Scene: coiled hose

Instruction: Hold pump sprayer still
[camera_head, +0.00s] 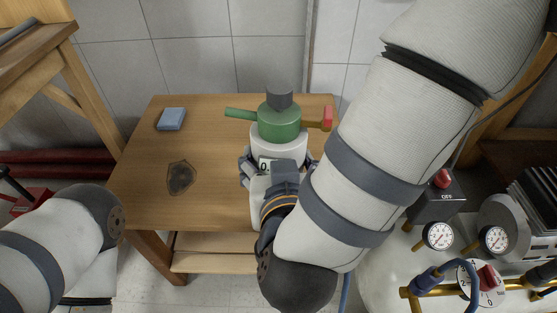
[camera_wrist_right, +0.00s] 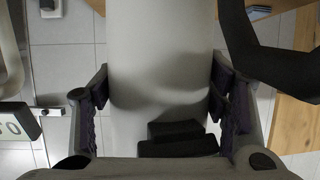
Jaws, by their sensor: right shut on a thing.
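The pump sprayer (camera_head: 279,122) is upright at the right side of the wooden table (camera_head: 215,200). It has a white body, green top, dark knob, green spout to the left and red-tipped part to the right. My right gripper (camera_head: 279,165) is shut around its white body, one finger on each side. In the right wrist view the pale body (camera_wrist_right: 155,60) fills the space between the fingers (camera_wrist_right: 160,105). My right arm hides the sprayer's lower part, so I cannot tell whether its base touches the table. My left arm shows at lower left, but its gripper is out of view.
A blue sponge (camera_head: 171,119) lies at the table's back left, and a dark stain (camera_head: 180,177) marks its left part. Pressure gauges (camera_head: 439,236) and brass pipes stand at right. A wooden frame (camera_head: 40,70) is at left. The table's left half is mostly clear.

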